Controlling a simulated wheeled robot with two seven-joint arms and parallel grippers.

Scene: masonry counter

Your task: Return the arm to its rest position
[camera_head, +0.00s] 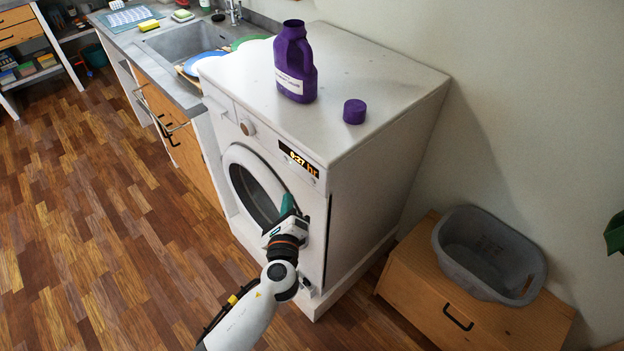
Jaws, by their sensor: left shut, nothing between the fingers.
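My left arm comes up from the bottom of the head view. Its gripper (287,206) is shut and empty, in front of the washing machine (378,190) and overlapping the right side of its round door (250,187). I cannot tell whether it touches the door. The door appears closed, and the display (299,160) is lit with orange digits. My right gripper is not in view.
An open purple bottle (294,65) and its purple cap (354,111) stand apart on the machine's top. A grey basket (488,255) sits on a wooden drawer unit (425,287) at right. A counter with a sink (185,43) is at left. The wooden floor (90,220) is clear.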

